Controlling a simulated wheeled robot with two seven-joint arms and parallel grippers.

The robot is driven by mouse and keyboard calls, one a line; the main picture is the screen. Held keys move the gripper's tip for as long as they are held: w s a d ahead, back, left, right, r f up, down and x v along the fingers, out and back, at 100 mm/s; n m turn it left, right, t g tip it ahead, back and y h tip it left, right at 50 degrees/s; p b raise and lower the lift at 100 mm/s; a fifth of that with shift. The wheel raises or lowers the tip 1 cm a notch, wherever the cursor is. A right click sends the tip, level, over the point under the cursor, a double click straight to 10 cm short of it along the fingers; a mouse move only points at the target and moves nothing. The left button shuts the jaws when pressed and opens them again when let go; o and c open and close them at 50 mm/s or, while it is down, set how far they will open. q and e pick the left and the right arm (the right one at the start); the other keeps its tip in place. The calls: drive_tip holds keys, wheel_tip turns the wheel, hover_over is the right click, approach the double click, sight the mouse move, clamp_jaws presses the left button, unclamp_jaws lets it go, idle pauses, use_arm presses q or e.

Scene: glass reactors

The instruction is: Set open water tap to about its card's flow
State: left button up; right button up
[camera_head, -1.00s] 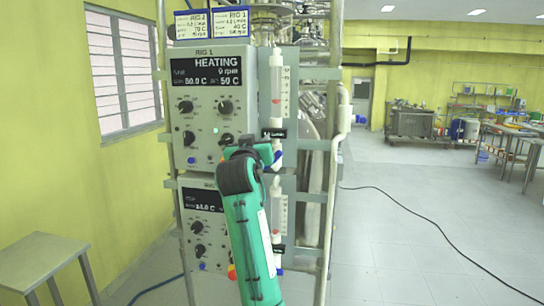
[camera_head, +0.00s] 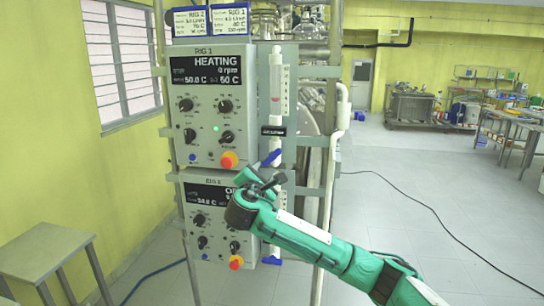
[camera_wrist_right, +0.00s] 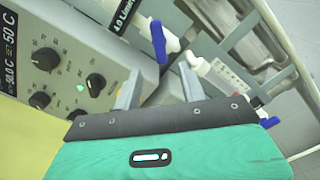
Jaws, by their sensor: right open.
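The lower tap's blue handle (camera_head: 272,261) is level. Two rig cards (camera_head: 191,22) (camera_head: 229,19) stand on top; their small print is hard to read. My left gripper is out of view.
The upper control box (camera_head: 211,105) reads HEATING, and a lower box (camera_head: 216,222) is partly hidden by my arm. Red-yellow knobs (camera_head: 229,160) stick out near the tap. A stool (camera_head: 45,250) stands at left. The floor at right is open, with a cable (camera_head: 420,205).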

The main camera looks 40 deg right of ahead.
sight(271, 158)
drive_tip(key=p+x, duration=0.3)
drive_tip(key=x, duration=0.8)
drive_tip(key=shift+w+d+r+p, duration=0.15)
drive_tip(key=shift+w+d+p, duration=0.05)
drive_tip(key=shift+p, duration=0.2)
drive_tip(key=shift+x, duration=0.8)
